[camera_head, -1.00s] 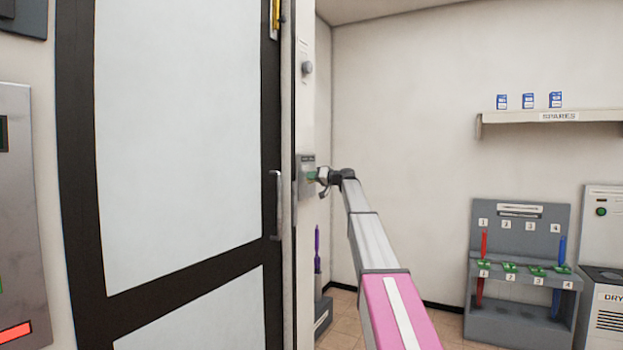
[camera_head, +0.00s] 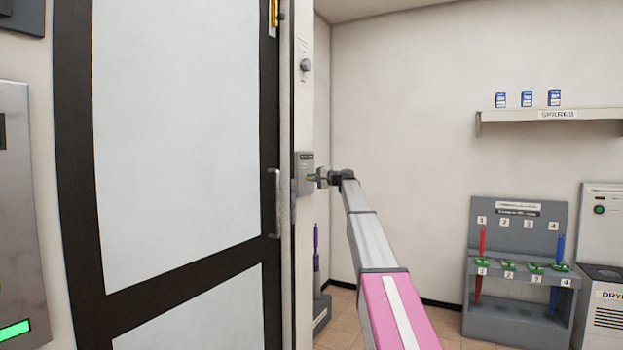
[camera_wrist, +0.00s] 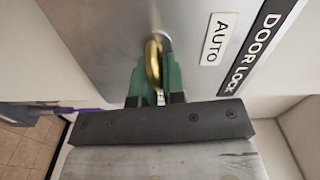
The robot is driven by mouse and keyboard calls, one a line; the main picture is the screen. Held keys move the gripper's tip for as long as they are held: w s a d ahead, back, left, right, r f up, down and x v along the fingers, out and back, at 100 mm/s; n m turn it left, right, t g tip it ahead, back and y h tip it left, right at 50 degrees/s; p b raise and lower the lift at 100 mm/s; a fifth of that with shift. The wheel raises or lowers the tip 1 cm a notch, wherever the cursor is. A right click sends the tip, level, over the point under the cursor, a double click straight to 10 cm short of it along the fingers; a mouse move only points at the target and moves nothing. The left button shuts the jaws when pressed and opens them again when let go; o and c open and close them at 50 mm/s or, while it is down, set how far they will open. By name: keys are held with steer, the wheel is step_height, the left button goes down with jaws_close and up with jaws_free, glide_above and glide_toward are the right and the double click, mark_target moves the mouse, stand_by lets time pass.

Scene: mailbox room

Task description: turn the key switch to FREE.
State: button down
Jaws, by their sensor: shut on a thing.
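The key switch is on a grey metal plate (camera_head: 306,160) on the wall strip right of the door. In the wrist view the plate (camera_wrist: 110,40) bears the labels AUTO (camera_wrist: 217,38) and DOOR LOCK (camera_wrist: 262,45). A brass key (camera_wrist: 154,64) stands in the switch. My gripper (camera_wrist: 157,85), with green finger pads, is shut on the key. The gripper (camera_head: 318,178) also shows at the plate in the head view. No FREE label is visible in the wrist view; the gripper and the frame edge hide part of the plate.
A dark-framed door (camera_head: 180,150) with a handle (camera_head: 275,203) is left of the plate. A round knob (camera_head: 305,65) sits above it. A rack (camera_head: 517,220) with red and blue tools and a SPARES shelf (camera_head: 590,114) are at right, apart from my arm.

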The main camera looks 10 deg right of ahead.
steer(key=shift+f+m, duration=0.2)
steer(key=shift+m, duration=0.7)
steer(key=c, duration=1.2)
jaws_free()
steer(key=shift+c, duration=0.2)
steer(key=shift+s+d, duration=0.1)
steer(key=shift+d, duration=0.05)
steer(key=v, duration=1)
steer(key=shift+s+d, duration=0.15)
steer(key=shift+d, duration=0.05)
